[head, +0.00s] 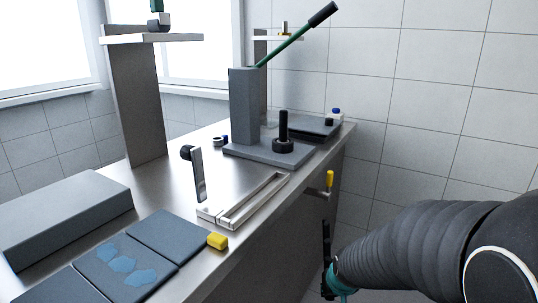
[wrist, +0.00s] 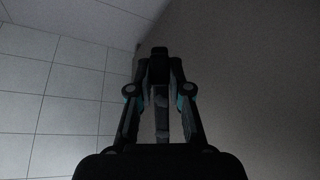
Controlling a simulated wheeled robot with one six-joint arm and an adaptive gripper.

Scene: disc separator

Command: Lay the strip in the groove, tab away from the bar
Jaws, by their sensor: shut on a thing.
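The pale frame with the long groove (head: 250,202) lies along the counter's right edge and looks empty. An upright metal bar (head: 198,175) with a dark knob stands at its left side. My gripper (head: 326,225) is low, beyond the counter's right edge, apart from the groove.
A grey slab (head: 62,215) lies behind. A lever press (head: 243,105) stands at the back. A yellow handle (head: 330,179) shows beside the counter's right face.

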